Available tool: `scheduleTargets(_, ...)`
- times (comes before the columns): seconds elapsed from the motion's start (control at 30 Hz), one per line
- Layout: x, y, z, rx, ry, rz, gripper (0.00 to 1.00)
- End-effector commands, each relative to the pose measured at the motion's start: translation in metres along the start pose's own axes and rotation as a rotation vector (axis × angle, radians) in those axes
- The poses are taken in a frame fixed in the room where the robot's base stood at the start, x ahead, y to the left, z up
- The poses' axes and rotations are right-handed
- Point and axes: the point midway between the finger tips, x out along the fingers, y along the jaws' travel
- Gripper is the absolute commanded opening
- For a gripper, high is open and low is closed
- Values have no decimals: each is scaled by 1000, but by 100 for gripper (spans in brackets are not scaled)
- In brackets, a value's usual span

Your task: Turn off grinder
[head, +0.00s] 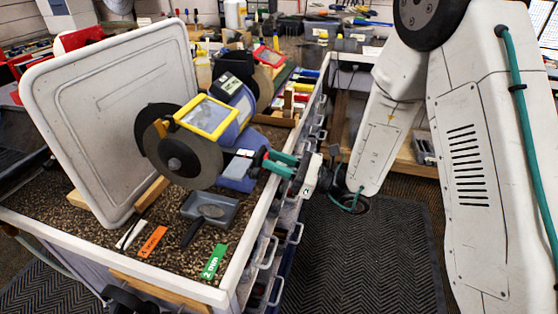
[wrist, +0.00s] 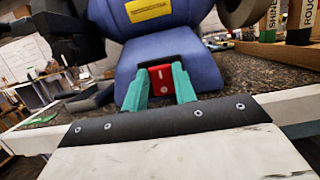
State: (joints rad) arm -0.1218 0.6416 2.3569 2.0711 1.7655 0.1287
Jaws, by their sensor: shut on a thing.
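The bench grinder is blue, with its motor body (head: 242,103) above a blue base (head: 238,172) on the workbench. A grey wheel (head: 185,160) and a yellow-framed eye shield (head: 206,116) are at its near end. My gripper (head: 266,160) reaches in from the right against the base. In the wrist view, the teal fingers of my gripper (wrist: 158,74) stand either side of a red switch (wrist: 161,78) on the base front and are shut on it. The fingers hide the switch's sides. Whether the wheels are turning cannot be told.
A large white tray (head: 105,110) stands upright left of the grinder. A grey dish (head: 209,211) and orange (head: 152,241) and green (head: 214,261) labels lie on the bench's near part. Drawer handles (head: 267,252) stick out along its right side. A dark floor mat (head: 365,255) lies clear beside it.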

Motion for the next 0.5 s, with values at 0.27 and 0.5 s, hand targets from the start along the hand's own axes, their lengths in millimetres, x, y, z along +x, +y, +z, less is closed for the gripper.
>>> scheduleTargets(0.27,-1,4,-1,6,3,6,36)
scheduleTargets(0.5,-1,2,-1,3,3,2,49)
